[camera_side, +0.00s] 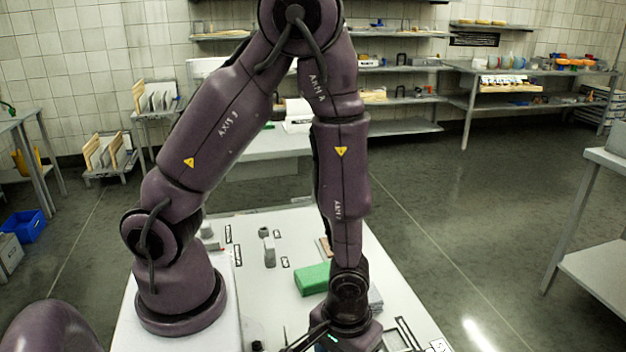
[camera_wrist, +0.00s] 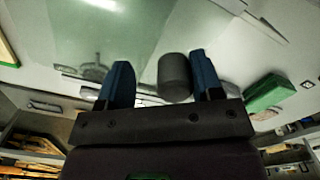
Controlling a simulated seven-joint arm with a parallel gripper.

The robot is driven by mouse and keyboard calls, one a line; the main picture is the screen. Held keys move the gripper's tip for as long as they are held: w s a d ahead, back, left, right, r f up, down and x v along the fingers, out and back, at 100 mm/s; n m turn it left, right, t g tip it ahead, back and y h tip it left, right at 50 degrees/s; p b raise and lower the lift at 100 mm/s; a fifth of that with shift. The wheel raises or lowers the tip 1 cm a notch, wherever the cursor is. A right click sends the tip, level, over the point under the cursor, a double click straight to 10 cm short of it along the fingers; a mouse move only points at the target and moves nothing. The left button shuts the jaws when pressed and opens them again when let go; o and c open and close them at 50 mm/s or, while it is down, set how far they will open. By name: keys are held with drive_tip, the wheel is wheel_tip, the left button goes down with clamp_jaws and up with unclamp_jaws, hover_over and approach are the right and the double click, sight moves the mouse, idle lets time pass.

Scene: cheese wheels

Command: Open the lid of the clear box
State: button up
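My gripper (camera_wrist: 163,80) shows in the wrist view with its two blue fingers spread apart. A dark grey cylinder (camera_wrist: 175,75) appears between the fingers, close to the right one; I cannot tell whether they touch or whether it is part of the box. A greenish see-through surface (camera_wrist: 105,40) fills the upper left of the wrist view and may be the clear box; its edges and lid are hard to make out. In the side view my gripper is at the bottom edge, mostly cut off, and the clear box cannot be made out.
A green block (camera_side: 312,279) lies on the white table (camera_side: 285,225) beside my wrist; a green block (camera_wrist: 268,92) also shows in the wrist view. Small grey items (camera_side: 269,253) stand further left on the table. Shelves (camera_side: 400,100) line the back wall.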

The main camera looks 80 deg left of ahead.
drive_tip(key=d, duration=0.3)
drive_tip(key=shift+r, duration=0.4)
wheel_tip(320, 180, up, 12)
drive_tip(key=s+a+r+m+t, duration=0.1)
drive_tip(key=a+r+m+t, duration=0.1)
drive_tip(key=a+r, duration=0.3)
drive_tip(key=s+a+r+m+t, duration=0.1)
drive_tip(key=a+r+m+t, duration=0.2)
drive_tip(key=a+r, duration=0.3)
drive_tip(key=shift+s+a+r+m+t, duration=0.25)
drive_tip(key=shift+r+m, duration=0.65)
drive_tip(key=shift+r, duration=1.65)
